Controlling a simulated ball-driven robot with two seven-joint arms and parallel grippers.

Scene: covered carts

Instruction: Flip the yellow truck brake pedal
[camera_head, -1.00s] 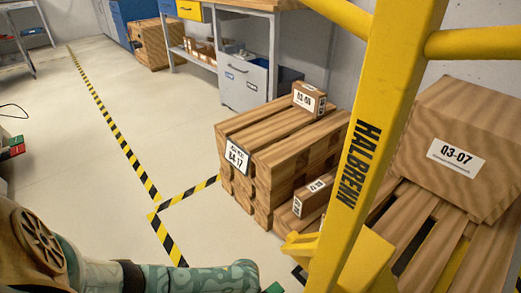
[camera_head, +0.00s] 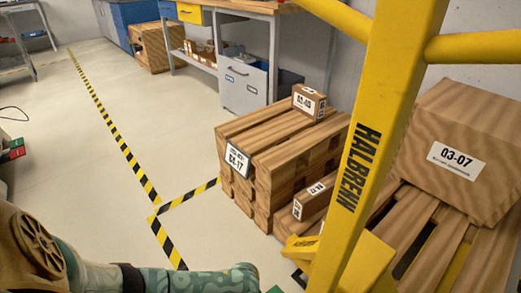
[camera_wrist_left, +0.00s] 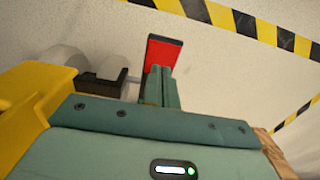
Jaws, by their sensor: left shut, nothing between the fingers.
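The yellow truck (camera_head: 372,150), lettered HALBREHN, stands at the right of the head view with its tall post tilted across the picture. In the left wrist view a yellow part of it (camera_wrist_left: 35,95) is at the left edge. A red plate with a dark edge (camera_wrist_left: 163,52), apparently the brake pedal, shows just beyond my left gripper (camera_wrist_left: 161,80). The green fingers are shut and empty, and overlap the plate's lower part. I cannot tell whether they touch it. In the head view my left gripper is mostly cut off at the bottom edge. My right gripper is not in view.
Pale rounded shapes, perhaps wheels (camera_wrist_left: 60,58), and a dark bracket (camera_wrist_left: 105,82) lie left of the fingers. Stacked pallets (camera_head: 285,150) with small boxes and a large carton (camera_head: 458,150) surround the truck. Striped tape (camera_head: 118,137) marks the open floor to the left.

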